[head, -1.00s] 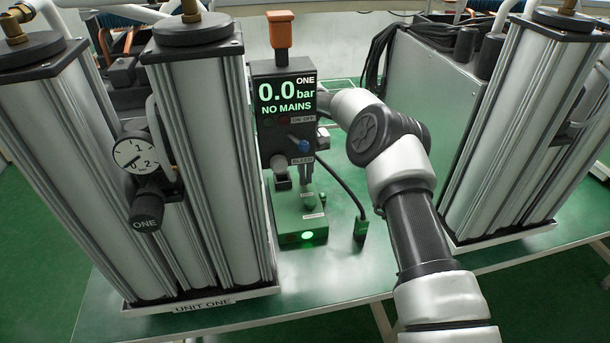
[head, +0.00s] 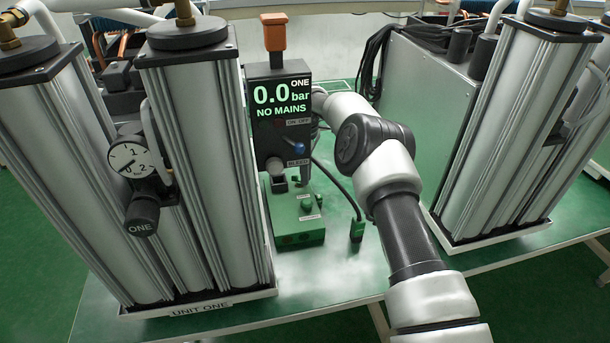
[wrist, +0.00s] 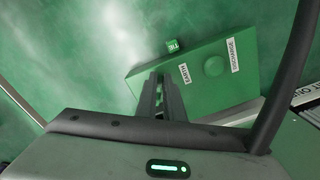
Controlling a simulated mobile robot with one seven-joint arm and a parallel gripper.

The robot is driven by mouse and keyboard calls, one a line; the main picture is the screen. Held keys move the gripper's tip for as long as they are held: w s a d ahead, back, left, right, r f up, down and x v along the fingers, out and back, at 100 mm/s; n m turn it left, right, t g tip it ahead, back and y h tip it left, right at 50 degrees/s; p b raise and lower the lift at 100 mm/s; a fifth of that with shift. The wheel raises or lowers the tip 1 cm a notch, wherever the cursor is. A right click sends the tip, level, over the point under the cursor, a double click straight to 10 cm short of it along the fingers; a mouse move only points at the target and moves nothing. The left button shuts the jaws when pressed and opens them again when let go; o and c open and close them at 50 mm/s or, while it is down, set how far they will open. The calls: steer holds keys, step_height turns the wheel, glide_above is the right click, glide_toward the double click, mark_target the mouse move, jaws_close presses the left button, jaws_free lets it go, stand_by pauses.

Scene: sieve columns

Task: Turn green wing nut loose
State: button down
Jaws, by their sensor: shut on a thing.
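The green box (head: 283,232) stands on the bench below the bleed panel. In the wrist view the box (wrist: 222,92) has a round green knob (wrist: 213,66) by the DISCHARGE label and an EARTH label (wrist: 184,74). My gripper (wrist: 160,80) points down at the box's end beside the EARTH label, its fingers close together. The green wing nut is hidden between or under the fingers, so I cannot make out its wings. In the head view the gripper is mostly hidden behind the bleed panel.
The black panel (head: 262,132) reads 0.0 bar, NO MAINS. Metal columns of unit one (head: 205,170) stand left, and other columns (head: 505,130) stand right. Bare bench (head: 335,270) lies in front.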

steer(key=shift+w+n, duration=0.2)
steer(key=shift+n, duration=0.9)
steer(key=shift+w+n, duration=0.2)
steer(key=shift+n, duration=0.9)
steer(key=c, duration=1.9)
jaws_free()
steer(key=shift+o, duration=0.2)
step_height(320, 180, up, 17)
steer(key=p, duration=0.4)
steer(key=shift+r, duration=0.2)
